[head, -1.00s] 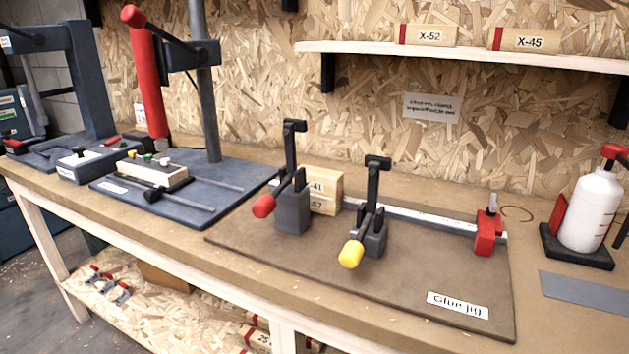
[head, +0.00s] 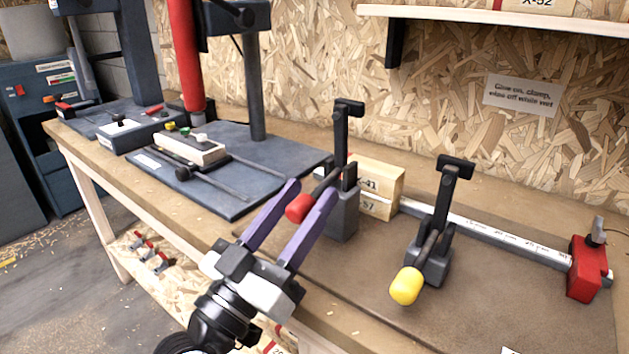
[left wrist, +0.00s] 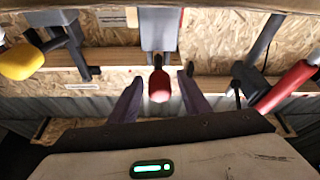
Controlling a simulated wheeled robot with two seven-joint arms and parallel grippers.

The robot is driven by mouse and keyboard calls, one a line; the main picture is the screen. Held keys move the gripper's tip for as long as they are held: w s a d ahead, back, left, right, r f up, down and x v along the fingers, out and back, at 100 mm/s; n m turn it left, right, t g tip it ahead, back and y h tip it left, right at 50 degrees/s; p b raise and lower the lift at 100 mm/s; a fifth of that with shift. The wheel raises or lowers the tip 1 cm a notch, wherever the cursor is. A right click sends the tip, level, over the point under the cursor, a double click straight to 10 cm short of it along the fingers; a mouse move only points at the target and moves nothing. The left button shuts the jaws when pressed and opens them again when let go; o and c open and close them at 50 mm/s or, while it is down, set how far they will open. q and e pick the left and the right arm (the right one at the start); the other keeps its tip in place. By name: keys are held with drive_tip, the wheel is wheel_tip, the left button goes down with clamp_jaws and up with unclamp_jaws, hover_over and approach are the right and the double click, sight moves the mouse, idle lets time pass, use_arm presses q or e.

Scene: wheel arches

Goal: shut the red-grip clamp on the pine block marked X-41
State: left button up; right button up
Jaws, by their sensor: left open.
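The red-grip clamp (head: 343,215) stands on the glue jig board, its black arm upright, so it is open. Its red grip (head: 299,208) points toward me; it also shows in the left wrist view (left wrist: 159,86). Behind the clamp sits the upper pine block (head: 380,179), its label partly hidden, showing "-41". It rests on another pine block (head: 380,205) showing "57". My left gripper (head: 312,190) is open, its purple fingers on either side of the red grip. In the left wrist view the grip lies between the fingers with gaps. My right gripper is not in view.
A yellow-grip clamp (head: 428,262) stands to the right, also with its arm up. A metal rail (head: 490,232) runs behind it to a red stop (head: 586,268). A blue press base (head: 225,192) is at left. The jig board's front right is clear.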

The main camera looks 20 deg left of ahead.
use_arm(q)
drive_tip(key=x, duration=0.2)
drive_tip(key=shift+w+d+r, duration=0.1)
drive_tip(key=shift+w+r, duration=0.05)
drive_tip(key=shift+w, duration=0.25)
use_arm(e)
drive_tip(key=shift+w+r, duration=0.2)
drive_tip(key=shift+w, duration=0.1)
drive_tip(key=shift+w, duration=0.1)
